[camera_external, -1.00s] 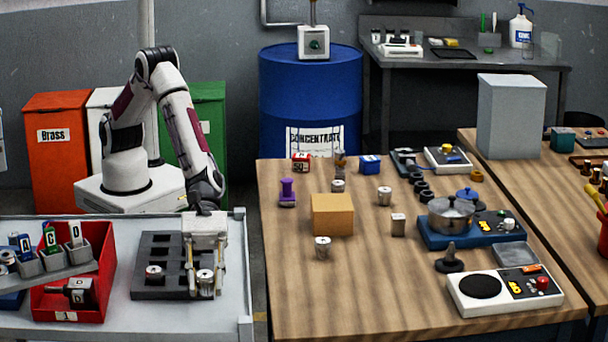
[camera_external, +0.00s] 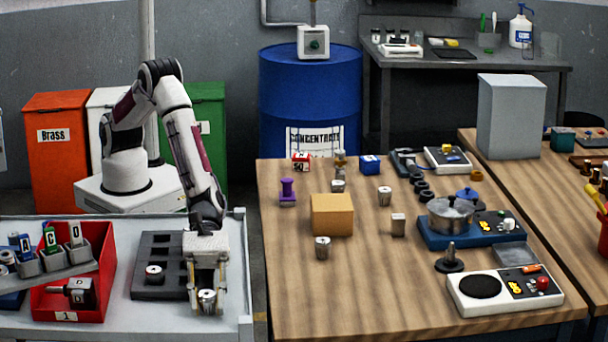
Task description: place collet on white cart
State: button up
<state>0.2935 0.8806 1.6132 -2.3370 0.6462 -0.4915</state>
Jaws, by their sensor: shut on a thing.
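My gripper (camera_external: 207,296) points down over the front right part of the white cart (camera_external: 232,326). It is shut on a silver collet (camera_external: 207,301), which sits between the fingertips low over the cart top. I cannot tell whether the collet touches the surface. The gripper is just right of the dark grey tray with square pockets (camera_external: 150,291). Another collet with a red mark (camera_external: 154,275) sits in that tray.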

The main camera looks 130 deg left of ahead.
dwell(0.3)
jog(key=o, duration=1.2)
jog(key=shift+f, duration=0.1)
jog(key=shift+s+a+r, duration=0.3)
jog(key=shift+a+r, duration=0.05)
jog(key=shift+v, duration=5.5)
jog(key=shift+f, duration=0.1)
